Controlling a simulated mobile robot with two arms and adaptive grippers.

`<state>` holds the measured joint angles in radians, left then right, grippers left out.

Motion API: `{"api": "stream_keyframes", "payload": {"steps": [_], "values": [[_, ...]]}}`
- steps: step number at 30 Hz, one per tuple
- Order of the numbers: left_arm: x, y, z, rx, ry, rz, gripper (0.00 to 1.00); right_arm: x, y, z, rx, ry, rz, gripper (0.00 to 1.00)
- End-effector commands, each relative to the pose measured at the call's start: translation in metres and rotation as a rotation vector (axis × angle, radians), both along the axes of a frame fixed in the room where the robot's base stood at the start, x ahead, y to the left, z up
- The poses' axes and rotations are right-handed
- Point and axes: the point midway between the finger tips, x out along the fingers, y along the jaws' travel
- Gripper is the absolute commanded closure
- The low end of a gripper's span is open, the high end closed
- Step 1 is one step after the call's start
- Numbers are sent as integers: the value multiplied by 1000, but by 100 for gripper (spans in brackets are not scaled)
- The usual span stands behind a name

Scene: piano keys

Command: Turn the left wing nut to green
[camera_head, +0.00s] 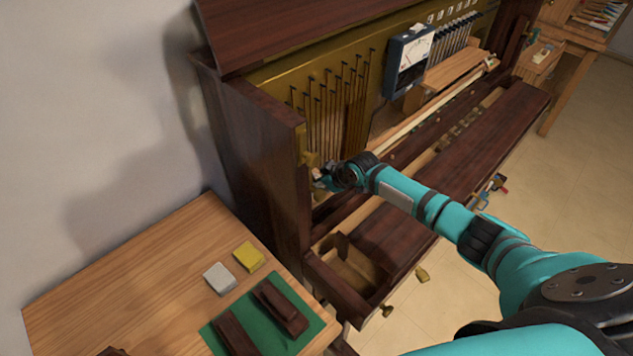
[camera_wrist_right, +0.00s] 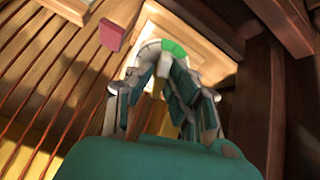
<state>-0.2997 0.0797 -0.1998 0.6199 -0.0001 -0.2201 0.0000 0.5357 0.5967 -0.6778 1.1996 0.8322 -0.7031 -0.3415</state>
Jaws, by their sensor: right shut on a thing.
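My right gripper (camera_head: 326,180) is at the left end of the open piano, by the inner side of its left wall. In the right wrist view the fingers of this gripper (camera_wrist_right: 162,72) are closed in on the left wing nut (camera_wrist_right: 158,86), of which only a small yellowish part shows between them. Behind the fingertips is a pale round dial with a green sector (camera_wrist_right: 174,47) at its upper right. The fingers hide much of the dial, and I cannot tell exactly which way the wing nut points. My left gripper is not in view.
The piano's dark left wall (camera_head: 262,150) is close beside my right gripper. A meter (camera_head: 410,58) hangs on the piano's back. An open drawer (camera_head: 352,268) is below. A wooden table (camera_head: 130,275) with a green mat (camera_head: 262,340), a yellow block (camera_head: 249,255) and a grey block (camera_head: 219,278) stands at left.

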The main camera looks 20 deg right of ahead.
Motion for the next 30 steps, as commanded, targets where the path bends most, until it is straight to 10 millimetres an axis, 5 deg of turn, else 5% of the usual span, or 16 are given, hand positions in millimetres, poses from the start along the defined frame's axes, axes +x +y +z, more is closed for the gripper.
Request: {"api": "stream_keyframes", "payload": {"steps": [16,17,22,30], "values": [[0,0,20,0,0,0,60,-2,2,-2,153,61,-192,100],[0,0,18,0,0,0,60,-2,1,-3,149,59,-188,79],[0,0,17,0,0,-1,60,-1,1,-2,147,56,-186,57],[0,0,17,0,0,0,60,0,0,-1,147,53,-185,56]]}}
